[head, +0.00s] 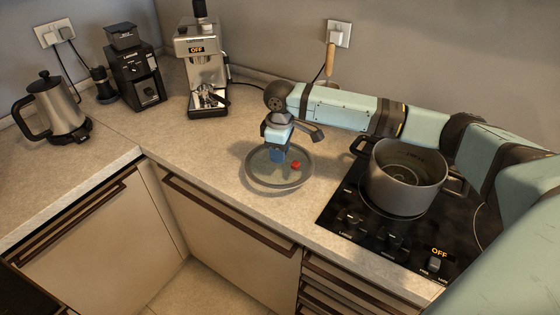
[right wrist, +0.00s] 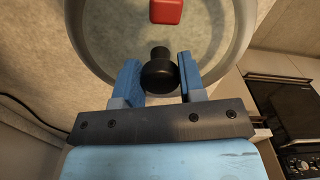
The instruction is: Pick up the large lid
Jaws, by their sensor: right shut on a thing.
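The large lid (head: 254,175) is a round glass lid with a grey rim, at the counter's middle in the head view. In the right wrist view its rim (right wrist: 245,40) curves around the top, with a black knob (right wrist: 160,72) in the middle. My right gripper (head: 277,158) reaches down over the lid from the right arm. Its blue fingers (right wrist: 159,80) are shut on the knob. I cannot tell whether the lid touches the counter. My left gripper is not in view.
A red block (head: 296,165) shows within the lid's outline; I cannot tell if it is under the glass. A grey pot (head: 405,190) stands on the black stove (head: 345,215) to the right. An espresso machine (head: 203,65), grinder (head: 135,70) and kettle (head: 52,110) stand behind and left.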

